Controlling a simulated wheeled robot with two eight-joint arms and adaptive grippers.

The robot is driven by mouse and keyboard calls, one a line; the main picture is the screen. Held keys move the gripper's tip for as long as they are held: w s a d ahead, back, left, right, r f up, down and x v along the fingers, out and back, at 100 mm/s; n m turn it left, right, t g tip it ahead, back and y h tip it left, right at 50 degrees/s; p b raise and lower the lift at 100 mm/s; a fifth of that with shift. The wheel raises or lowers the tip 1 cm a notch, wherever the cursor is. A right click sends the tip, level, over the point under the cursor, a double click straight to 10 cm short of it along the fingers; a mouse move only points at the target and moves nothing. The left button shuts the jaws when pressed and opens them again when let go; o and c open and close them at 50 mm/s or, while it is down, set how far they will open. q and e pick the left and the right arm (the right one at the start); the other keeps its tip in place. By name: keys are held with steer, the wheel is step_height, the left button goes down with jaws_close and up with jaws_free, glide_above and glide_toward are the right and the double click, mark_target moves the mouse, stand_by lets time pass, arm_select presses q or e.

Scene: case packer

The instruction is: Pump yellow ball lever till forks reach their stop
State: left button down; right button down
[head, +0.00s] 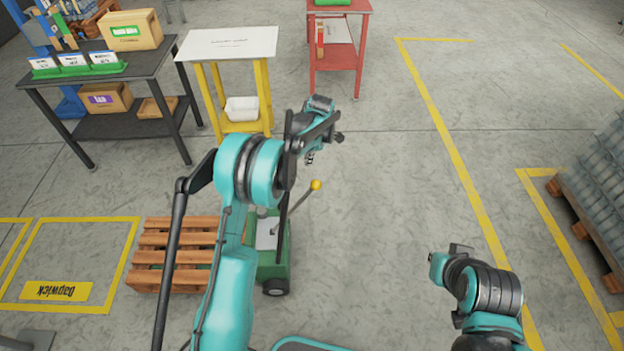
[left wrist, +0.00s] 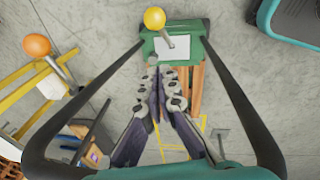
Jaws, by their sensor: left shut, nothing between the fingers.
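The lever with the yellow ball (head: 316,185) rises at a slant from a green wheeled truck body (head: 272,262). In the left wrist view the ball (left wrist: 154,18) is at the top, ahead of the fingers, with the green body (left wrist: 190,45) beneath. My left gripper (head: 310,158) is just above the ball in the head view. In the left wrist view its fingers (left wrist: 162,82) are shut and empty, and not around the lever. The forks are hidden from view. My right gripper (head: 438,262) is off to the right, its fingers unclear.
A wooden pallet (head: 172,240) lies left of the truck. A dark workbench (head: 95,72), a white-topped yellow table (head: 228,42) and a red table (head: 340,58) stand at the back. A loaded pallet (head: 590,215) is at right. Floor between is clear. An orange ball (left wrist: 36,45) shows at left.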

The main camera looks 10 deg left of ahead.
arm_select(q)
steer(key=shift+f, duration=0.25)
steer(key=b, duration=0.4)
glide_above(312, 185)
steer(key=s+a, duration=0.1)
steer(key=a, duration=0.1)
step_height(312, 185, down, 10)
steer(key=shift+w+d+f+b, duration=0.3)
steer(key=shift+d+f, duration=0.15)
steer(key=shift+f, duration=0.3)
steer(key=shift+w+d+f+b, duration=0.25)
steer(key=shift+d+f, duration=0.2)
steer(key=shift+f, duration=0.25)
